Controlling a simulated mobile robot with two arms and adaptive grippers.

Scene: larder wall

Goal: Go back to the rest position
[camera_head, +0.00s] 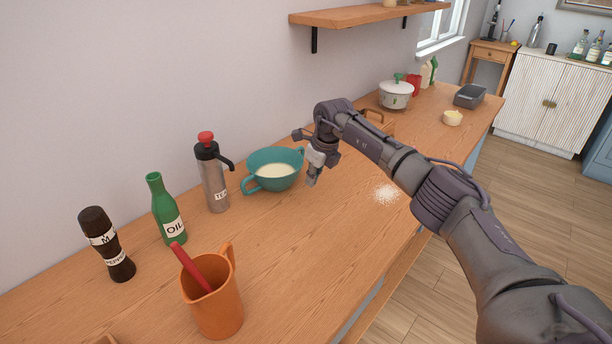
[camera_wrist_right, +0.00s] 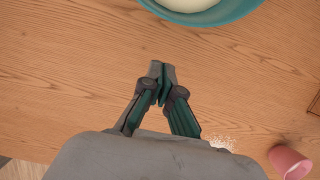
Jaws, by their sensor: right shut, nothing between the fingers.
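My right gripper (camera_head: 314,172) is above the wooden counter, just right of a teal bowl (camera_head: 259,182) with white contents. In the right wrist view the right gripper (camera_wrist_right: 163,84) has its fingers together with nothing between them. Bare counter shows beyond the fingertips, and the bowl's edge (camera_wrist_right: 217,16) is at the top. My right arm reaches in from the lower right of the head view. My left gripper is in neither view.
An orange jug (camera_head: 218,306), green oil bottle (camera_head: 166,210), steel flask (camera_head: 213,180) and dark pepper mill (camera_head: 106,246) stand left on the counter (camera_head: 300,262). White powder (camera_head: 386,193) lies near the front edge. A white pot (camera_head: 396,96) stands farther back. A pink cup (camera_wrist_right: 289,161) shows at the wrist view's lower right.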

